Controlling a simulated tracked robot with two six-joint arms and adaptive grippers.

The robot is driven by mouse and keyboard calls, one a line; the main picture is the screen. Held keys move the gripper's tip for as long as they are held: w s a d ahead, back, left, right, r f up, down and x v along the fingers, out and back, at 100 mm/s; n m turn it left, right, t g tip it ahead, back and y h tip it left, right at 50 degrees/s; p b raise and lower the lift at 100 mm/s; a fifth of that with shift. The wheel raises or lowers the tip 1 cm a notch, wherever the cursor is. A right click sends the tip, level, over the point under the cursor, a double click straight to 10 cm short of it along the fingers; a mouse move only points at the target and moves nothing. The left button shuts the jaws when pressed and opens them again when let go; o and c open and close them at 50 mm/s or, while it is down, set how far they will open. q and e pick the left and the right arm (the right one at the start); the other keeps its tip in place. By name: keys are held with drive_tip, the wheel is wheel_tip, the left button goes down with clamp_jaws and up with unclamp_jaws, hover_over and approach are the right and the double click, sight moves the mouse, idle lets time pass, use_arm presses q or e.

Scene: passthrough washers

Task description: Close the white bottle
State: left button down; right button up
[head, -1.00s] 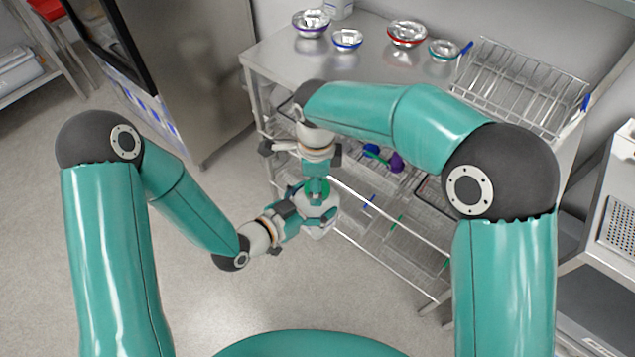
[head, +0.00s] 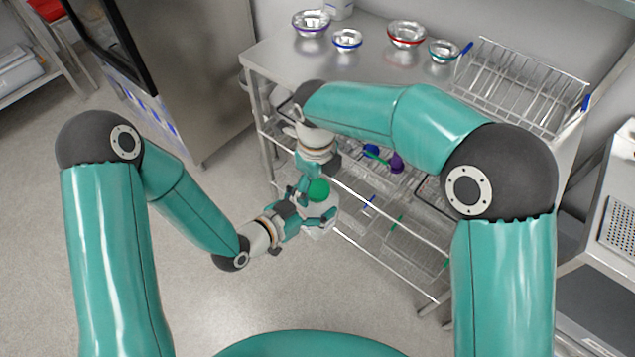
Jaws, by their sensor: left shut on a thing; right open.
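The white bottle (head: 318,233) is held low in the middle of the head view, in front of the wire rack. A round green cap (head: 318,191) sits at its top; whether it is tight I cannot tell. My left gripper (head: 318,220) is shut on the white bottle, its fingers around the body below the cap. My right gripper (head: 303,192) comes from above and is open, with its fingers beside the left side of the green cap. The arm's wrist hides part of its other finger.
A steel table (head: 285,55) stands behind, with several metal bowls (head: 406,34) and a wire dish rack (head: 525,85) on top. Wire shelves (head: 385,215) with utensils lie under it, close to both grippers. The floor (head: 200,230) at left is clear.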

drive_tip(key=shift+r, duration=2.25)
drive_tip(key=shift+c, duration=0.5)
